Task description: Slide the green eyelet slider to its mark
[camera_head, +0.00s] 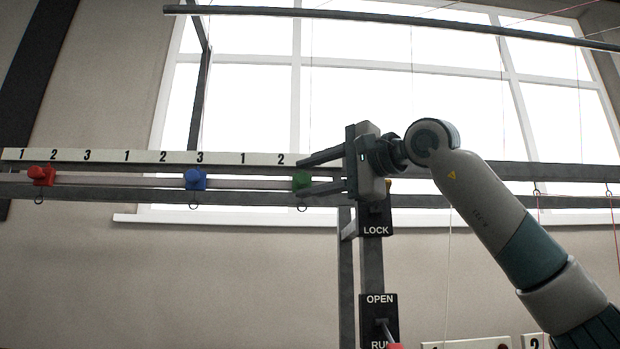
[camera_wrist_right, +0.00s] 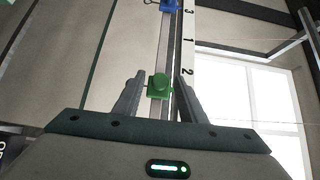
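The green eyelet slider (camera_head: 301,180) sits on the horizontal rail (camera_head: 120,180), just below the "2" at the right end of the visible number strip (camera_head: 222,157). A small ring hangs under it. My right gripper (camera_head: 300,177) reaches in from the right with its fingers pointing left, one above and one below the slider. In the right wrist view the green slider (camera_wrist_right: 158,85) is between the open fingertips (camera_wrist_right: 158,80), with a visible gap on each side. The strip beyond the "2" is hidden behind the gripper. My left gripper is not in view.
A blue slider (camera_head: 195,179) is further left on the rail, below a "3". A red slider (camera_head: 41,175) is near the left end. A LOCK panel (camera_head: 376,222) and an OPEN/RUN panel (camera_head: 368,314) are on the post below my gripper. Rail between green and blue is clear.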

